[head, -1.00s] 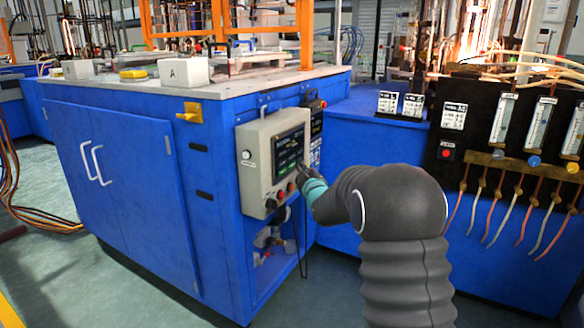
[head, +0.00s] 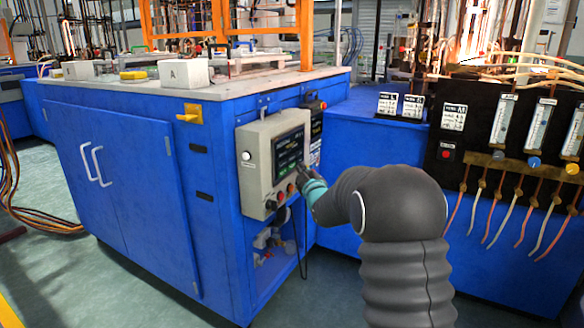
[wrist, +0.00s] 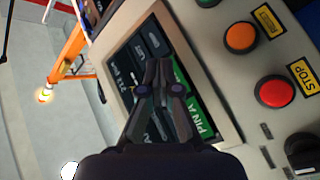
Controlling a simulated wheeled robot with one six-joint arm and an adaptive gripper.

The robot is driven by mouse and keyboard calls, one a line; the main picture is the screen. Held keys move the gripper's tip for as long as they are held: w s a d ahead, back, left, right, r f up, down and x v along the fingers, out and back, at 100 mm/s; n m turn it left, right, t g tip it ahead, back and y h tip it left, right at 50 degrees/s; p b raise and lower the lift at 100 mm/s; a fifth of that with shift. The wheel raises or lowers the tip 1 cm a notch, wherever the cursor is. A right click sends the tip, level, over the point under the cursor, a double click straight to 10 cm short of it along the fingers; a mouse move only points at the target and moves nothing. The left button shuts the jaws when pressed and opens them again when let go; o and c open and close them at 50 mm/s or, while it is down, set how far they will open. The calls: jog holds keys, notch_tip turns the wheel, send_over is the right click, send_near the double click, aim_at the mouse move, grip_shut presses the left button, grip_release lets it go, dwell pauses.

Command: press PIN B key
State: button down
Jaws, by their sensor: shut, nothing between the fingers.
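The control box (head: 251,185), pale grey with a dark touch screen (head: 289,152), is mounted on the end of the blue bench. In the wrist view the screen (wrist: 153,42) appears turned sideways. A green key labelled PIN A (wrist: 207,123) shows just right of my gripper (wrist: 160,64). More green shows beside the fingertips, but its label is covered. I cannot read a PIN B label; the fingers hide that part of the screen. My gripper is shut and empty, its fingertips over the screen. I cannot tell whether they touch it. In the head view my gripper (head: 304,170) is at the screen's lower right.
In the wrist view, an orange button (wrist: 240,36), a red STOP button (wrist: 274,91) and a black knob (wrist: 302,150) lie on the panel right of the screen. A black gauge panel (head: 470,130) with hoses stands to the right. Open floor lies in front.

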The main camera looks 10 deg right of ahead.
jog(key=shift+a, duration=0.1)
dwell(0.3)
jog(key=shift+w+a+b, duration=0.2)
jog(key=shift+a+b, duration=0.05)
jog(key=shift+b, duration=0.35)
jog(key=shift+w+a, duration=0.25)
dwell(0.5)
jog(key=shift+s+d+b, duration=0.1)
jog(key=shift+b, duration=0.3)
jog(key=shift+s+d+b, duration=0.2)
jog(key=shift+d+b, duration=0.1)
jog(key=shift+b, duration=0.05)
jog(key=shift+s+d, duration=0.2)
jog(key=shift+d, duration=0.1)
